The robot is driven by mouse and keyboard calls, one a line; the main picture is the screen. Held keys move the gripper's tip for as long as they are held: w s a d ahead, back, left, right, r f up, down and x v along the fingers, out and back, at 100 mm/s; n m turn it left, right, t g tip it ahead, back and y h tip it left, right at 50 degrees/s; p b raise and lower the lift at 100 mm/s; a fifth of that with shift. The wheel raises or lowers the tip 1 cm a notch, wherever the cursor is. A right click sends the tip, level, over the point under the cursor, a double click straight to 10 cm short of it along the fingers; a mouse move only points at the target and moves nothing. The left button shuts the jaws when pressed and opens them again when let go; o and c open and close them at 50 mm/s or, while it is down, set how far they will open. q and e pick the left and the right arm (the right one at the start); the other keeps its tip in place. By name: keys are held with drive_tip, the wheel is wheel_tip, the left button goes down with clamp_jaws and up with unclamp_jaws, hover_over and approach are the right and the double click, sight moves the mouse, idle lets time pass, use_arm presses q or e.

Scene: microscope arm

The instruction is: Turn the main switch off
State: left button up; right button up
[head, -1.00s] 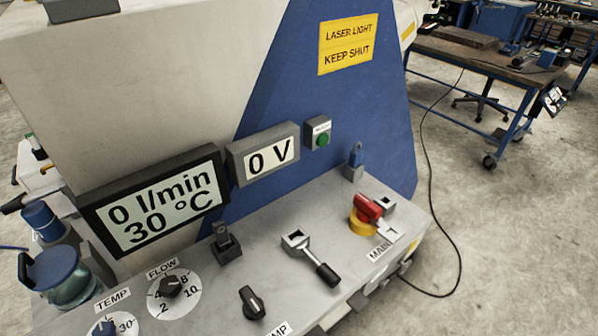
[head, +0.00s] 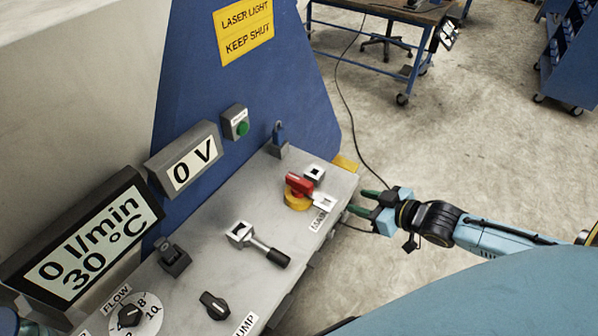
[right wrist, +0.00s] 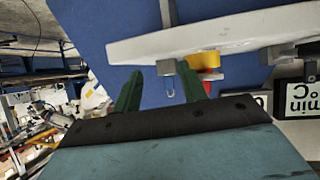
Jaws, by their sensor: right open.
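The main switch (head: 298,187) is a red handle on a yellow round base, near the right end of the grey console top (head: 215,245), beside the MAIN label (head: 318,220). In the right wrist view the red and yellow switch (right wrist: 205,62) shows beyond my fingers, at the console edge. My right gripper (head: 362,202) is open and empty. It is to the right of the console's edge, with its green fingers pointing at the console, apart from the switch. In the right wrist view its two fingers (right wrist: 163,92) are spread. My left gripper is not in view.
A lever handle (head: 262,246), a black pump knob (head: 215,305) and a flow dial (head: 130,315) sit on the console. Displays read 0 V (head: 188,160), 0 l/min and 30 °C.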

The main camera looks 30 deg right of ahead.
sight(302, 181)
drive_tip(key=a+r+n+y, duration=0.1)
drive_tip(key=a+r+y, duration=0.2)
drive_tip(key=a+r, duration=0.45)
drive_tip(key=x, duration=0.7)
drive_tip(key=w+x, duration=0.1)
drive_tip(key=x, duration=0.3)
drive_tip(key=shift+w+d+r+b, duration=0.25)
drive_tip(key=shift+r+b, duration=0.05)
drive_tip(key=shift+b, duration=0.05)
clamp_jaws()
